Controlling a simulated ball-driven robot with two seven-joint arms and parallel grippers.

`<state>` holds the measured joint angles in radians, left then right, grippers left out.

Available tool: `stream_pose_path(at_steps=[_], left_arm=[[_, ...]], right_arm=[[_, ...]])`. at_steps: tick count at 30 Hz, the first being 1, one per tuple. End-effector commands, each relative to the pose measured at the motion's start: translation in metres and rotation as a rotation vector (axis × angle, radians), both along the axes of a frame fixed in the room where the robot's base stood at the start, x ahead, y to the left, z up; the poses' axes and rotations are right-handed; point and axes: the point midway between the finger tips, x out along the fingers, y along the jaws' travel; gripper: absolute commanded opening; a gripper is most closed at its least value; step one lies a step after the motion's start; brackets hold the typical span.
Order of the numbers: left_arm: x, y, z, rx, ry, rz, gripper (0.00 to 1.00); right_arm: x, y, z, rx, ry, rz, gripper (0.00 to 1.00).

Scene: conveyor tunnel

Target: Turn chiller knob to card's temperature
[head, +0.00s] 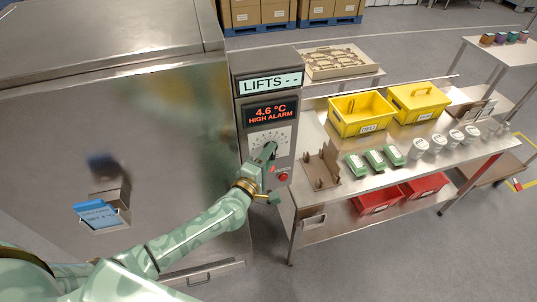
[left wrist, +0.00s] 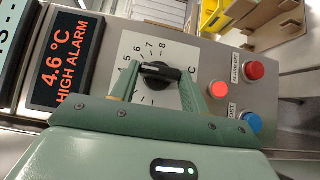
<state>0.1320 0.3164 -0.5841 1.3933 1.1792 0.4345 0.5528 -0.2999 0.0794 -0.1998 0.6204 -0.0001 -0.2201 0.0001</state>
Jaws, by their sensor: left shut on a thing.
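The chiller's control panel (head: 268,110) shows 4.6 °C and HIGH ALARM in red on its display (head: 270,112); the display is also in the left wrist view (left wrist: 68,58). Below it is a white dial (head: 281,135) with numbers 5 to 8 readable in the left wrist view. The black knob (left wrist: 160,73) sits at its centre. My left gripper (left wrist: 161,82) is shut on the knob, one finger on each side. The fingers hide the dial's lower part. My right gripper is not in view.
A lit red button (left wrist: 218,89), a red ALARM OFF button (left wrist: 254,70) and a blue button (left wrist: 250,122) sit close to the gripper. A steel table (head: 400,178) with yellow bins (head: 362,114) and white tubs (head: 418,147) stands right of the panel.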

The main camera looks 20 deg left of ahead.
Motion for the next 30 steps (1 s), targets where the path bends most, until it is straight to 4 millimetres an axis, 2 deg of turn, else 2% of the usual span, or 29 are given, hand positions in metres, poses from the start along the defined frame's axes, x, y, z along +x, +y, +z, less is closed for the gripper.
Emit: stream_pose_path(at_steps=[2,3,5,13,17,20,30], left_arm=[[0.0,0.0,-0.001,0.002,0.001,0.0,0.23],[0.0,0.0,-0.001,0.002,0.001,0.0,0.51],[0.0,0.0,-0.001,0.002,0.001,0.0,0.67],[-0.001,0.0,-0.001,0.001,0.0,0.0,0.67],[-0.01,0.002,-0.001,0.0,0.002,0.0,0.67],[-0.027,0.005,-0.001,0.001,0.003,0.0,0.67],[-0.116,0.022,-0.004,0.001,0.004,-0.001,0.67]], right_arm=[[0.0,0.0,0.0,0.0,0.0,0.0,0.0],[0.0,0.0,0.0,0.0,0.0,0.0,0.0],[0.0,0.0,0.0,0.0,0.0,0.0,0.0],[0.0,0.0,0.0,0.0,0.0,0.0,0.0],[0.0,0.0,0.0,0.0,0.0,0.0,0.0],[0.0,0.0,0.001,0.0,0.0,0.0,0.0],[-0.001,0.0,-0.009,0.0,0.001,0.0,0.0]])
